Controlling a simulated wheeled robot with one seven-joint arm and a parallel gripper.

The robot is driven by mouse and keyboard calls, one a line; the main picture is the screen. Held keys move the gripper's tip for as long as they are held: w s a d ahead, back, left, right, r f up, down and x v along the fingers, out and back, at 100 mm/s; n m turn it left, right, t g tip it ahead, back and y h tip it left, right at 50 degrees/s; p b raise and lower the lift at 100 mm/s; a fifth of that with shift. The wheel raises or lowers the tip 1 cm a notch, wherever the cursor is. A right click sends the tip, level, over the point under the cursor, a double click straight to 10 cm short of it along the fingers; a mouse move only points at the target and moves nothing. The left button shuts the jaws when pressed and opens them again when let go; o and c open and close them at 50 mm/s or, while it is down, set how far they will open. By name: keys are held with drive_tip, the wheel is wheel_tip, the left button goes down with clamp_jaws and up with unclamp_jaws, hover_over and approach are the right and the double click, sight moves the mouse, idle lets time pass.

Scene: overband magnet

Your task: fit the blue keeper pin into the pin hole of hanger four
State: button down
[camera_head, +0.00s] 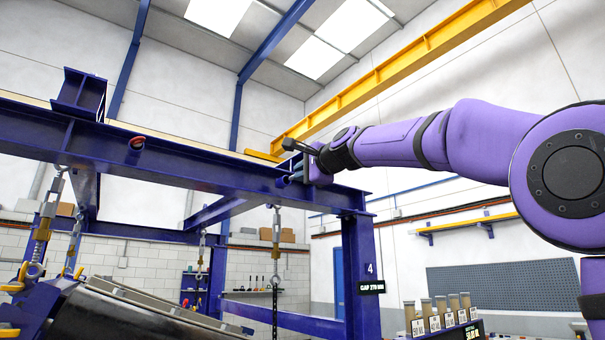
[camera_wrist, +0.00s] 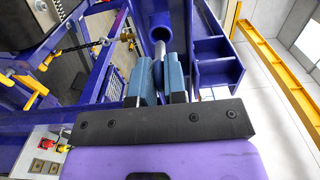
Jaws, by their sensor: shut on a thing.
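My gripper (camera_wrist: 159,82) is shut, its two blue-grey fingers closed around a slim pin (camera_wrist: 159,50). The pin's visible shaft looks pale grey; its held end is hidden between the fingers. Just ahead of the fingertips is a round dark-blue boss with a hole (camera_wrist: 162,20), on the blue steelwork. The pin points towards this boss and overlaps its near rim; I cannot tell whether its tip is inside. In the head view my gripper (camera_head: 296,178) is at the right end of the blue beam (camera_head: 190,165), above the post marked 4 (camera_head: 362,255). The pin is not distinct there.
A red-rimmed round fitting (camera_head: 137,143) sits farther left on the beam. Chain hangers (camera_head: 276,235) hang below it. A rack of labelled cylinders (camera_head: 440,312) stands lower right. A blue ribbed bracket (camera_wrist: 215,62) stands close to the right of the fingers.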

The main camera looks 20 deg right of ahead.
drive_tip(key=shift+x, duration=2.35)
idle(0.4)
drive_tip(key=c, duration=1.1)
unclamp_jaws()
drive_tip(key=shift+s+d, duration=0.1)
drive_tip(key=v, duration=1)
drive_tip(key=shift+s, duration=0.35)
drive_tip(key=shift+f, duration=0.1)
drive_tip(key=s+d+f+n+g+h, duration=0.1)
drive_tip(key=s+f+n+g, duration=0.3)
drive_tip(key=s+f, duration=0.6)
drive_tip(key=s+d+f+n+g+h, duration=0.2)
drive_tip(key=s+f, duration=0.9)
drive_tip(key=f, duration=1.1)
drive_tip(key=s+d+f+n+g+h, duration=0.2)
drive_tip(key=s+f+n+g, duration=0.3)
drive_tip(key=f, duration=1.2)
drive_tip(key=s+n, duration=0.3)
drive_tip(key=s, duration=0.2)
drive_tip(key=shift+s+g+h, duration=0.2)
drive_tip(key=shift+g+h, duration=0.1)
drive_tip(key=shift+g, duration=0.1)
